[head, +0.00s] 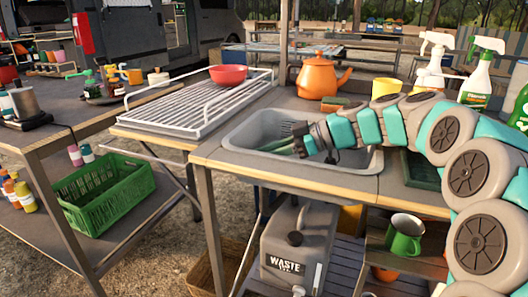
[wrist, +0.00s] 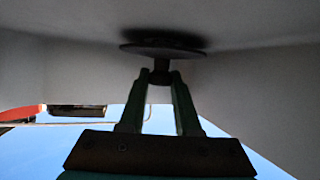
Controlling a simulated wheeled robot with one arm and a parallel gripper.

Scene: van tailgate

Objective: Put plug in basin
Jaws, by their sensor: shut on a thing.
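The grey basin (head: 262,120) is set into the worktop in the middle of the head view. My gripper (head: 280,144) reaches down into it from the right. In the wrist view my gripper (wrist: 161,76) is shut on the stem of the plug (wrist: 163,49), a dark round disc. The disc faces the pale basin floor (wrist: 235,35), with a dark shadow right by it. I cannot tell whether it touches the floor. In the head view the plug is not discernible. The drain hole is not visible in either view.
A white drying rack (head: 185,108) with a red bowl (head: 228,74) stands left of the basin. Behind it are an orange kettle (head: 317,77), a yellow cup (head: 385,87) and spray bottles (head: 477,84). A grey waste container (head: 298,240) stands below.

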